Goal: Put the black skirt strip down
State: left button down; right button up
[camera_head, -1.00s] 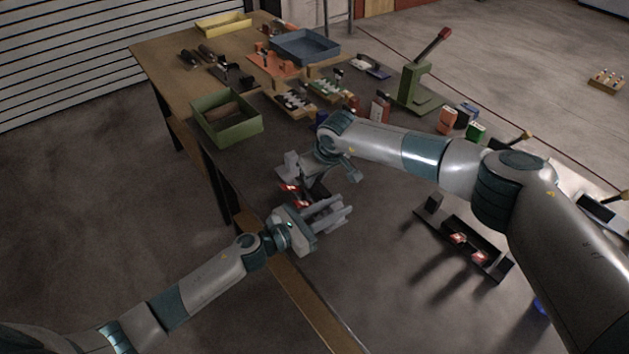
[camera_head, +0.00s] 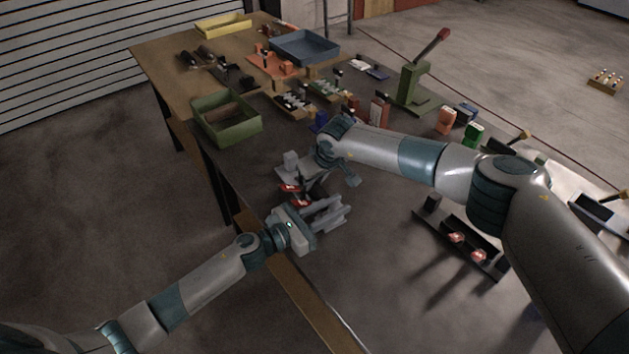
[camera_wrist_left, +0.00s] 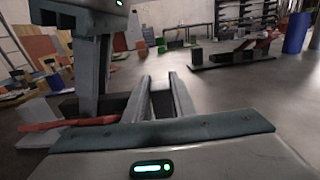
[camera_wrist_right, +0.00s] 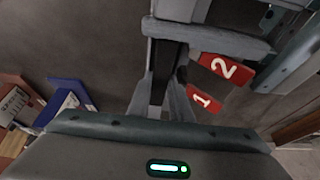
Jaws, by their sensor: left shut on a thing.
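My left gripper (camera_head: 328,213) is low over the near edge of the grey work surface. In the left wrist view its fingers (camera_wrist_left: 163,95) are close together around a narrow dark piece, which I take to be the black skirt strip (camera_wrist_left: 162,105); most of it is hidden. My right gripper (camera_head: 308,178) is just beyond the left one, close to it. In the right wrist view a dark strip shows between its fingers (camera_wrist_right: 160,100); whether they grip it is unclear. Red tags marked 1 and 2 (camera_wrist_right: 225,67) are beside these fingers.
A black holder with red-marked parts (camera_head: 465,240) lies to the right. A green tray (camera_head: 228,125), a blue tray (camera_head: 305,48) and a green press (camera_head: 412,88) stand farther back. Small blocks stand behind my right forearm. The grey surface between the grippers and the black holder is clear.

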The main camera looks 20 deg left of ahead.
pick_arm(q)
jog(key=shift+s+d+r, duration=0.2)
jog(key=shift+d, duration=0.1)
pick_arm(e)
jog(key=shift+s+d+f, duration=0.15)
jog(key=shift+d+f, duration=0.1)
jog(key=shift+f, duration=0.35)
pick_arm(q)
jog(key=shift+w+a+f, duration=0.1)
jog(key=shift+w+a, duration=0.05)
jog(key=shift+a, duration=0.05)
pick_arm(e)
jog(key=shift+a+r, duration=0.1)
jog(key=shift+r, duration=0.65)
pick_arm(q)
jog(key=shift+w, duration=0.1)
jog(key=shift+a, duration=0.1)
pick_arm(e)
jog(key=v, duration=1.1)
jog(key=shift+r, duration=0.4)
pick_arm(q)
jog(key=c, duration=1.4)
grip_release()
jog(key=shift+f, duration=0.1)
